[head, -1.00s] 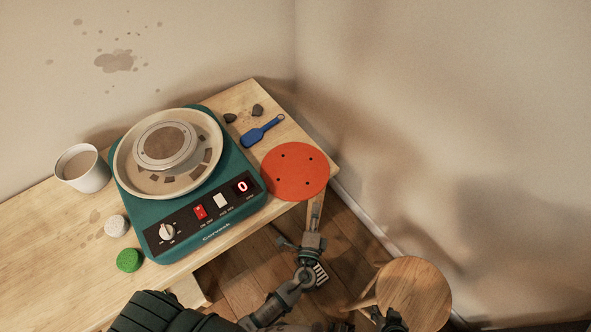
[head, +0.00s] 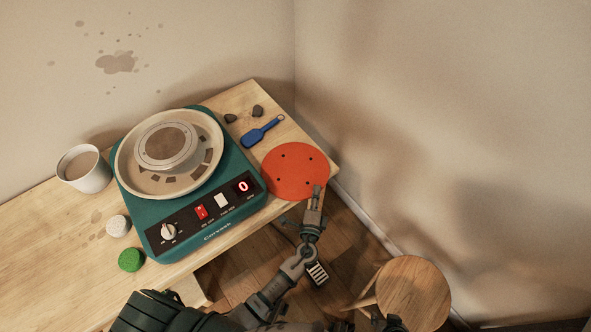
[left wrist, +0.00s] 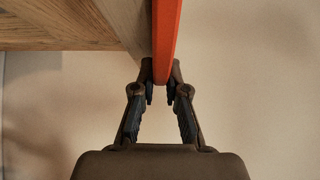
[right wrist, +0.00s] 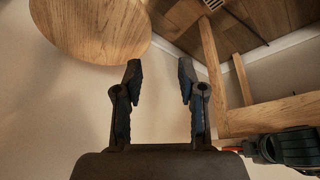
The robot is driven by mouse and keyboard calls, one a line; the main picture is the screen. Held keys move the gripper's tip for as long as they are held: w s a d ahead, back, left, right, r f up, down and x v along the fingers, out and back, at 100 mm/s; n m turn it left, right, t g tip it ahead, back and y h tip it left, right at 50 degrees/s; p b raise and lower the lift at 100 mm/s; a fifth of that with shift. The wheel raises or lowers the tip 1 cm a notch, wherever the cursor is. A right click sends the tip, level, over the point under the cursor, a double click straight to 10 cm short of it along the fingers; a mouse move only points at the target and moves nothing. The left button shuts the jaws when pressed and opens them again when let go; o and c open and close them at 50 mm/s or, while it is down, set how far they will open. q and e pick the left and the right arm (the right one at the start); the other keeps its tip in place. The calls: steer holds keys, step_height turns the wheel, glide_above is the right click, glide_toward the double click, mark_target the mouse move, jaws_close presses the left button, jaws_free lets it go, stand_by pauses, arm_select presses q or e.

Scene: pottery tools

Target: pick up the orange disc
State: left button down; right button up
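The orange disc (head: 290,168), flat with several small dark holes, lies at the table's right front corner, its edge reaching past the tabletop. My left gripper (head: 317,190) is at its near right edge. In the left wrist view the disc (left wrist: 166,35) is seen edge-on, and the left fingers (left wrist: 161,85) are drawn in on both sides of its rim, shut on it. The disc still appears level at tabletop height. My right gripper (right wrist: 160,80) is open and empty; in the head view only a bit shows at the bottom edge, near the stool.
A teal pottery wheel (head: 175,235) stands left of the disc. A blue tool (head: 258,134) and dark pieces (head: 257,111) lie behind it. A cup (head: 84,172), white sponge (head: 118,225) and green sponge (head: 131,260) are further left. A wooden stool (head: 415,290) stands at lower right.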

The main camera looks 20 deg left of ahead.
stand_by(0.4)
arm_select(q)
steer(key=shift+r, duration=0.15)
step_height(320, 180, up, 2)
steer(key=shift+r+p, duration=0.2)
steer(key=shift+p, duration=0.45)
arm_select(e)
steer(key=s+d+g, duration=0.1)
steer(key=s+g, duration=0.1)
steer(key=s, duration=0.2)
arm_select(q)
step_height(320, 180, up, 15)
steer(key=p, duration=0.6)
steer(key=shift+r, duration=0.15)
arm_select(e)
step_height(320, 180, down, 18)
steer(key=s+g, duration=0.1)
steer(key=s, duration=0.1)
steer(key=shift+h, duration=0.3)
arm_select(q)
steer(key=shift+a+p, duration=0.1)
steer(key=shift+p, duration=0.25)
